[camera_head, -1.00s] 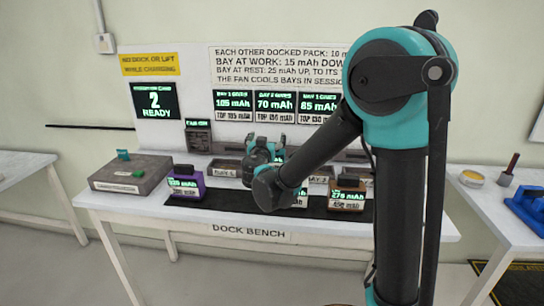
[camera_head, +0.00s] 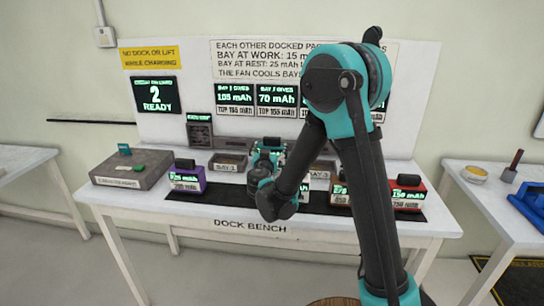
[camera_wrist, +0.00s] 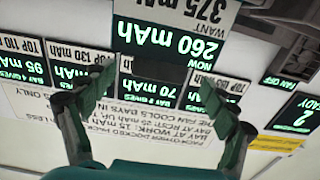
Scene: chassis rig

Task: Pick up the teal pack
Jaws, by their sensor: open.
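A pack with a lit face (camera_wrist: 165,45) reading 260 mAh is upside down at the top of the wrist view, with a label WANT 375 mAh above. A dark block (camera_wrist: 160,73), apparently its handle, lies between my fingertips, with gaps at both sides. Its body colour does not show clearly there, so I cannot confirm it is the teal pack. My gripper (camera_wrist: 156,92) is open and empty. In the head view my gripper (camera_head: 267,151) is over the middle of the bench, and my arm hides most of what is beneath. A lit pack face (camera_head: 304,190) shows partly beside my arm.
The dock bench (camera_head: 145,206) also holds a purple pack (camera_head: 188,179) at left, and an orange-brown pack (camera_head: 340,194) and a red pack (camera_head: 406,194) at right. A grey box (camera_head: 130,170) stands at the left end. A sign board with screens rises behind the bench.

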